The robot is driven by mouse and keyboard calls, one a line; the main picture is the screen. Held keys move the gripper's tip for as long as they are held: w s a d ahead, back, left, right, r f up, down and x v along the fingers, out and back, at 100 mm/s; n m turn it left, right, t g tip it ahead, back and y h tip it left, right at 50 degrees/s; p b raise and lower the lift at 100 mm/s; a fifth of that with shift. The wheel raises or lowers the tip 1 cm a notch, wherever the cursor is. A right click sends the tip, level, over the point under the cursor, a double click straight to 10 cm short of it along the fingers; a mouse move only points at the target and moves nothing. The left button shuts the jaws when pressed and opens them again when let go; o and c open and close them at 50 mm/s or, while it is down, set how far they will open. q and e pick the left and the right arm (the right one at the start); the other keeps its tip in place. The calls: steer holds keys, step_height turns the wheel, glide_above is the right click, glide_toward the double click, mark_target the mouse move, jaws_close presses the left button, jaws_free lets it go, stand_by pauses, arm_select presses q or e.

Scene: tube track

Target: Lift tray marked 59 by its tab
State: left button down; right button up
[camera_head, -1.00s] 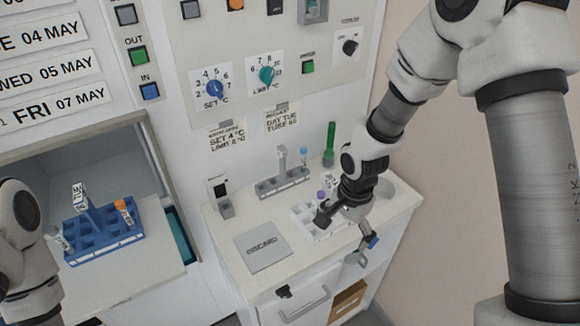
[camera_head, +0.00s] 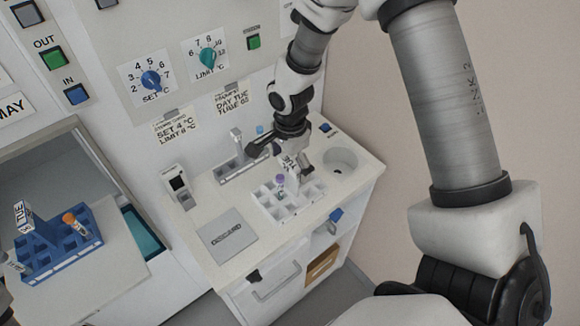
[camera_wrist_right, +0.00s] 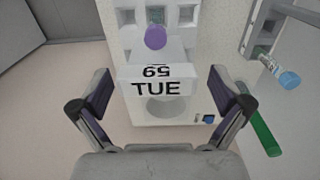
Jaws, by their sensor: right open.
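A white tray (camera_head: 284,214) with square wells stands on the white counter, with a purple-capped tube (camera_head: 280,180) in it. Its upright tab (camera_wrist_right: 157,80) reads TUE and 59 in the right wrist view. My right gripper (camera_head: 281,157) is at the tray's back side, and it hides part of the tab in the head view. In the right wrist view the right gripper (camera_wrist_right: 158,98) is open, with one finger either side of the tab and gaps to both. The purple cap (camera_wrist_right: 155,38) shows beyond the tab.
A grey rack (camera_head: 238,165) stands behind the tray. A green tube (camera_wrist_right: 260,132) is at right in the wrist view, near a blue-capped tube (camera_wrist_right: 287,80). A DISCARD plate (camera_head: 228,236) lies left. A blue rack (camera_head: 60,250) with a TUE tab sits far left. A round basin (camera_head: 341,160) is right.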

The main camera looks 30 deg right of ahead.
steer(key=shift+s+a+r, duration=0.2)
steer(key=c, duration=1.3)
steer(key=shift+c, duration=0.2)
